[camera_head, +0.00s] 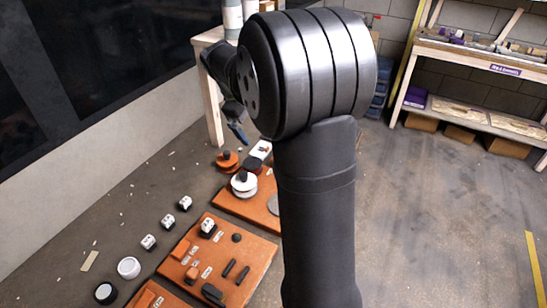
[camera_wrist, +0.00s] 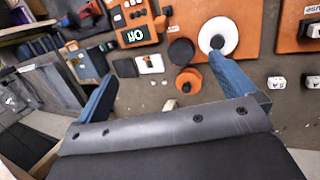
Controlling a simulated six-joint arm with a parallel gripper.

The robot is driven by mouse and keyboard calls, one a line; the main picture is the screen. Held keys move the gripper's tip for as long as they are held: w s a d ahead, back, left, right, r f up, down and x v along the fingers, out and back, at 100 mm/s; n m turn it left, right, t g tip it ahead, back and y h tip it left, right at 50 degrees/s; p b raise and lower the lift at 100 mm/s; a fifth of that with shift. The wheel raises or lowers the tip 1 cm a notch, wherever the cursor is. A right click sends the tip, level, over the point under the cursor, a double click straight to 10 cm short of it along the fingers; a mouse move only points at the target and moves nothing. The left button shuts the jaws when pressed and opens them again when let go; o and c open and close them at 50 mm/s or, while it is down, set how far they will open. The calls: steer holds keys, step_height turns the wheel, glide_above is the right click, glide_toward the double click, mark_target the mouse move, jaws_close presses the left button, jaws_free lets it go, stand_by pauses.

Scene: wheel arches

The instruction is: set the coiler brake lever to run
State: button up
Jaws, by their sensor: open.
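My gripper (camera_wrist: 165,70) is open and empty, its two blue fingers spread wide in the wrist view. In the head view only a blue finger (camera_head: 237,131) shows beside my arm, above the floor-level boards. Below it are a white disc with a dark knob (camera_head: 243,184), also in the wrist view (camera_wrist: 229,32), and an orange disc with a dark knob (camera_head: 228,161), also in the wrist view (camera_wrist: 188,80). A dark round disc (camera_wrist: 181,51) lies between the fingers. I cannot tell which part is the coiler brake lever or how it is set.
Orange boards (camera_head: 238,281) carry small blocks, dark bars and knobs. An "OFF" label (camera_wrist: 137,37) shows in the wrist view. Small white blocks (camera_head: 148,242) stand along the left. A wooden bench (camera_head: 215,125) is behind. The grey floor at right (camera_head: 440,230) is clear.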

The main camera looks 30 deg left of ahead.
steer(key=shift+v, duration=0.75)
